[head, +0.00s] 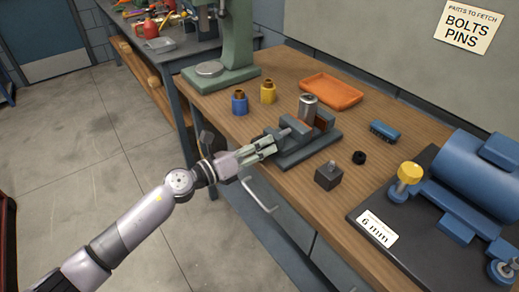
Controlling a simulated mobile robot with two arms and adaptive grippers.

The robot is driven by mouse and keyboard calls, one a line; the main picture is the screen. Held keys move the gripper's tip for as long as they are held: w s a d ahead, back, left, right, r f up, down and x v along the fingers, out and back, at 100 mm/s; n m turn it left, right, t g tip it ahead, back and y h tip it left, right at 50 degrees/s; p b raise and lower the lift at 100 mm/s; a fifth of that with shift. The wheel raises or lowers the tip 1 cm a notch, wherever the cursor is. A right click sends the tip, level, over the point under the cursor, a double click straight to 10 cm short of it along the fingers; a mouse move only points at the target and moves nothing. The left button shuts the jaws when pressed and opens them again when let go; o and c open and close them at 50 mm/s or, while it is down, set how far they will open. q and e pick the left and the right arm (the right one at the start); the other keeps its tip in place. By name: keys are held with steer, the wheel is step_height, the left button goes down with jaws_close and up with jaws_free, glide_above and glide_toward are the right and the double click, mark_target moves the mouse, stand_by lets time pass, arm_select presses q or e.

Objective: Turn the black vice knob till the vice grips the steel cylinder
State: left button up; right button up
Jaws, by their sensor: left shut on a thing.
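The grey vice (310,146) stands on the wooden bench near its front edge. The steel cylinder (308,105) stands upright at the vice jaws; whether both jaws touch it I cannot tell. My left gripper (271,147) reaches in from the left to the front end of the vice, at its screw. Its fingers are shut on the black vice knob, which they mostly hide. My right gripper is not in view.
An orange tray (332,92), a blue pot (239,103) and a yellow pot (268,92) stand behind the vice. A dark block (328,176), a black ring (359,157) and a blue part (384,131) lie to its right. A blue machine (456,178) fills the bench's right end.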

arm_select(q)
steer(key=shift+f+m, duration=0.15)
steer(key=shift+m, duration=0.55)
steer(key=shift+m+b, duration=0.3)
steer(key=o, duration=1.2)
steer(key=shift+c, duration=0.2)
steer(key=shift+a, duration=0.1)
steer(key=v, duration=1.2)
